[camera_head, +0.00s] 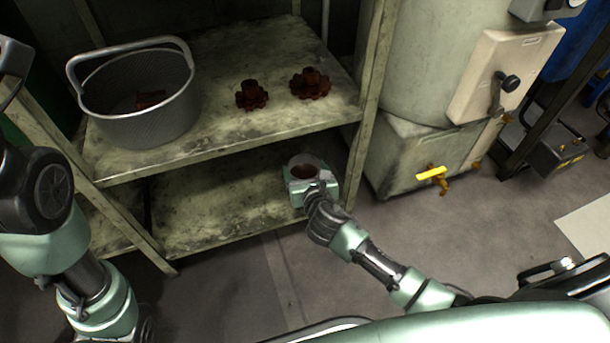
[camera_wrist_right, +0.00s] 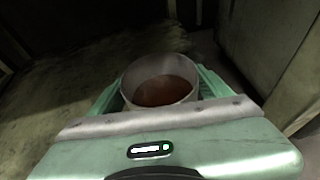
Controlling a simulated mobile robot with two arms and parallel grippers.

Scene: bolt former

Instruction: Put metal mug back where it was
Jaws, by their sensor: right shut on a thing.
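The metal mug (camera_wrist_right: 160,82) is a round, light-rimmed cup with a rusty brown inside. In the right wrist view it stands between the two green fingers of my right gripper (camera_wrist_right: 158,90), which is shut on it. In the head view the mug (camera_head: 304,168) and my right gripper (camera_head: 308,183) are at the front right end of the lower shelf (camera_head: 225,195). The mug looks upright; whether its base touches the shelf is hidden by the gripper. My left arm comes in at the left of the head view, but its gripper does not show.
The upper shelf (camera_head: 215,135) holds a wire-mesh basket (camera_head: 150,115) and two rusty gear-like parts (camera_head: 251,95) (camera_head: 310,84). A shelf post (camera_head: 370,100) stands just right of the mug. A large tank cabinet (camera_head: 430,155) with a yellow-handled valve (camera_head: 432,173) is further right. The lower shelf left of the mug is clear.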

